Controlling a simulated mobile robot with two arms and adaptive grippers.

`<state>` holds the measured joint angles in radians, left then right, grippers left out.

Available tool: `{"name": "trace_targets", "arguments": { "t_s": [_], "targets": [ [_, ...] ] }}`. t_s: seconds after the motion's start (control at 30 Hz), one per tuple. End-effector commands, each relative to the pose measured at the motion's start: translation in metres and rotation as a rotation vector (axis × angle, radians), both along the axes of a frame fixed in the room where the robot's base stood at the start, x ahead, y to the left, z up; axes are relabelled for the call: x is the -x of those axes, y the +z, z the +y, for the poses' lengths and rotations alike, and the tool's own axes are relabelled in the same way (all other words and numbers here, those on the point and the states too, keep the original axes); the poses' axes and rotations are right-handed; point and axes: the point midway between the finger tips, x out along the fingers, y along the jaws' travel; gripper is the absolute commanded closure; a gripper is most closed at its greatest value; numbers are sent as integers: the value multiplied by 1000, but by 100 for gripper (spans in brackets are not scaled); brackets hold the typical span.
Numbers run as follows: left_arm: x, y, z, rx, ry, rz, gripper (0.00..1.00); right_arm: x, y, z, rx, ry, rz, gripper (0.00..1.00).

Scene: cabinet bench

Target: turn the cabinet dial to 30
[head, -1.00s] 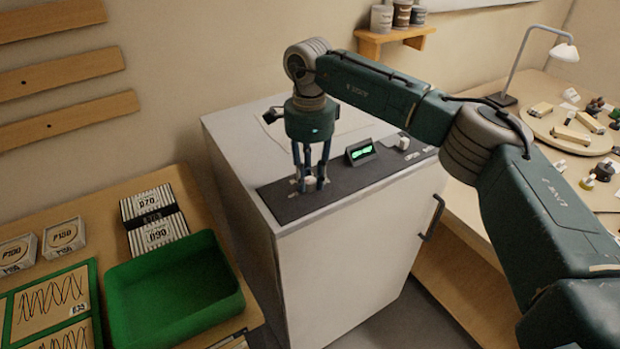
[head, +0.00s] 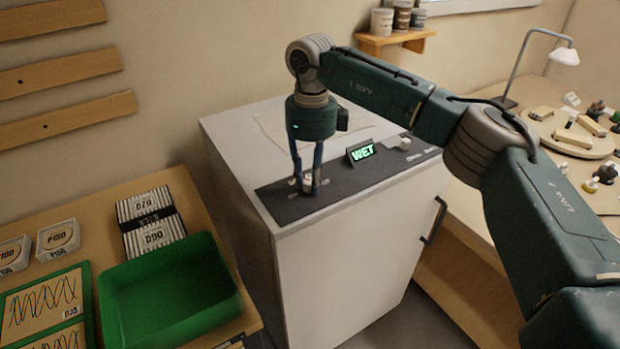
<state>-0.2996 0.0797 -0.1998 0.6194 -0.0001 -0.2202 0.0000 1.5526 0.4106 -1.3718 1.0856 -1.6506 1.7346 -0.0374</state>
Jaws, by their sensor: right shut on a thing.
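The white cabinet (head: 345,262) stands in the middle of the head view, with a dark control panel (head: 345,181) along its top front edge. My right gripper (head: 306,186) points straight down at the panel's left part and is shut on the dial (head: 307,183), which is small, pale and mostly hidden between the fingers. I cannot read the dial's setting. A small display (head: 362,152) on the panel shows green letters that read "WET". My left gripper is not in view.
A pale knob (head: 405,143) sits on the panel's right part. The cabinet door has a dark handle (head: 434,220). A green bin (head: 170,292) and boxes (head: 150,222) are on the left table. A lamp (head: 563,53) and a round board (head: 570,132) are on the right bench.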

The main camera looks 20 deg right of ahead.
Motion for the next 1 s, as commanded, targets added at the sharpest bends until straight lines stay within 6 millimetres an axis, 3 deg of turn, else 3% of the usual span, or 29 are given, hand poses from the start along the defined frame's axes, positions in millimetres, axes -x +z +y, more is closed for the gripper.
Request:
{"name": "trace_targets", "arguments": {
  "t_s": [0.67,0.7,0.77,1.0],
  "targets": [
    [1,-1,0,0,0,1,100,-2,3,0,-2,-59,-8,100],
    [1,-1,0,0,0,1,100,-2,3,0,-2,-59,-8,68],
    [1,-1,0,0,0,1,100,-2,3,0,-2,-58,-8,57],
    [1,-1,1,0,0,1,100,-1,1,0,-1,-57,-4,57]
  ]
}}
